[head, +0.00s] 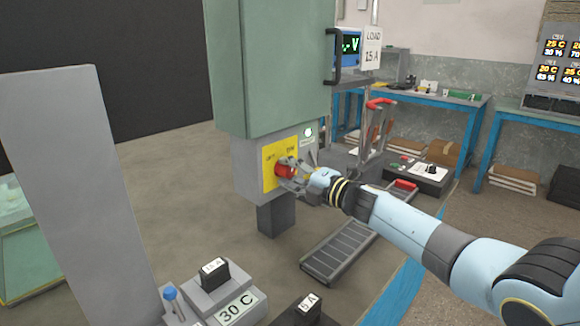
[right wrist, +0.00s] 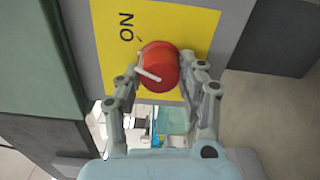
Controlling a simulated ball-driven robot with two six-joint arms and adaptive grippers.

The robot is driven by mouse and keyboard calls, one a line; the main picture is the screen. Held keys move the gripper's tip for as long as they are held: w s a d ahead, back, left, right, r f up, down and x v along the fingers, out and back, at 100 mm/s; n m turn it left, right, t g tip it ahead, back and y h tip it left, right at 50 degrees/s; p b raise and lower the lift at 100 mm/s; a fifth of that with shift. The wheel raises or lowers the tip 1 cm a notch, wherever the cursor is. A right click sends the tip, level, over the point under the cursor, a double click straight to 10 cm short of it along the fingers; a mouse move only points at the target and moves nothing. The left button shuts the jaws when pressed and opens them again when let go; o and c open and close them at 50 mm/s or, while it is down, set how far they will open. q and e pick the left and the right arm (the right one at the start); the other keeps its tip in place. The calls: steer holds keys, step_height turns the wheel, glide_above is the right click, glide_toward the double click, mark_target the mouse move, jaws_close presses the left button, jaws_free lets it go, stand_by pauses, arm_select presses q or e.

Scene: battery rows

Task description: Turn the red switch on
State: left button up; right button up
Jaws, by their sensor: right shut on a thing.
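The red switch (head: 284,170) is a round red knob on a yellow plate (head: 268,178), on a grey box under a tall green cabinet. In the right wrist view the red knob (right wrist: 160,66) carries a pale bar that slants, and the word ON shows on the plate (right wrist: 205,20) to the left of the knob. My right gripper (head: 290,174) is at the knob, and in the right wrist view its fingers (right wrist: 162,72) are on both sides of it, shut on it. My left gripper is not in view.
The green cabinet (head: 270,60) stands above the switch box. A grey ramp-like rack (head: 340,245) lies on the floor under my right arm. Labelled blocks (head: 235,308) sit at the front. A blue-legged workbench (head: 440,98) stands behind, and open floor lies left of the cabinet.

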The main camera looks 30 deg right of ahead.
steer(key=shift+r+m+p, duration=0.1)
steer(key=shift+m+p, duration=0.75)
steer(key=shift+m, duration=1.05)
steer(key=o, duration=1.2)
steer(key=shift+d, duration=0.1)
steer(key=shift+s, duration=0.15)
steer(key=v, duration=1.1)
steer(key=shift+s+d, duration=0.15)
steer(key=shift+s, duration=0.2)
steer(key=shift+m, duration=0.3)
